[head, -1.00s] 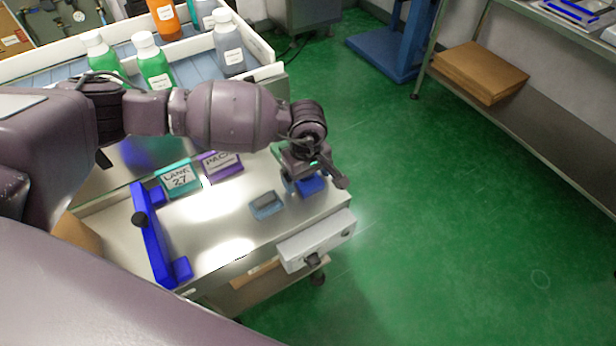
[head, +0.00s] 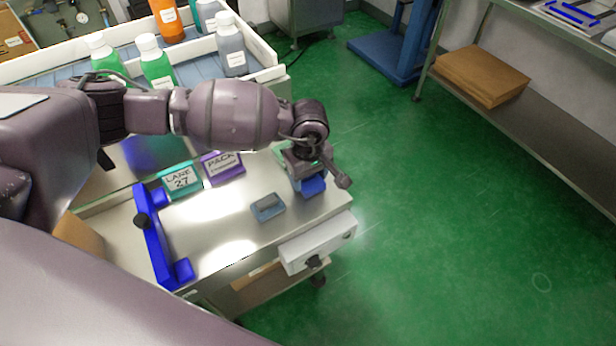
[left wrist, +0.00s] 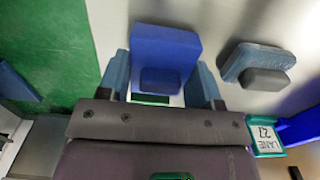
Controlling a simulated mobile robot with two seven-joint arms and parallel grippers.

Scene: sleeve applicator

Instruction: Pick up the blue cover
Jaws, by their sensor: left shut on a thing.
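The blue cover (head: 313,187) is at the far right of the metal cart top, near its corner. My left gripper (head: 308,172) points down over it and is shut on it. In the left wrist view the blue cover (left wrist: 165,48), with a raised blue grip, sits between the two blue-grey fingers of my left gripper (left wrist: 160,88). Whether it touches the cart top or hangs just above it I cannot tell. My right gripper is not in view.
A grey-blue block with a dark handle (head: 267,207) lies left of the cover. A teal "LANE 27" block (head: 181,180), a purple labelled block (head: 222,167) and a blue bracket (head: 155,245) are on the cart top (head: 225,225). Bottles stand behind. Green floor is free at right.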

